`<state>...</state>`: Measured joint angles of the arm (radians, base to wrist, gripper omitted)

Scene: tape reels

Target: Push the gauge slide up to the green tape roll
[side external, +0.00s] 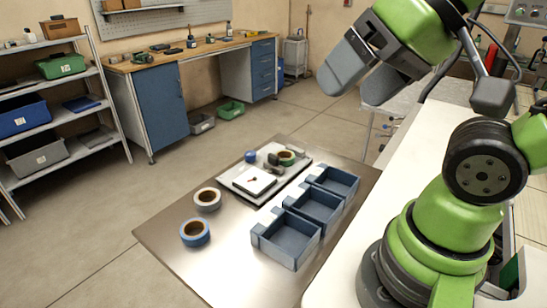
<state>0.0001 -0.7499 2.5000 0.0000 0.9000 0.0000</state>
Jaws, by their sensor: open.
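The green tape roll (288,157) lies at the far right part of a pale grey board on the metal table. A small dark piece (273,160), perhaps the gauge slide, is just left of the roll; I cannot tell whether they touch. A white square block (254,181) with a small dark mark sits on the board nearer the camera. My gripper (350,94) is open and empty, high above the table and to the right of the board.
Three blue-grey open bins (293,264) stand in a row right of the board. A white-brown tape roll (207,199) and a blue tape roll (195,233) lie on the left of the table. A blue round object (250,156) is at the board's far left. The table's near left is clear.

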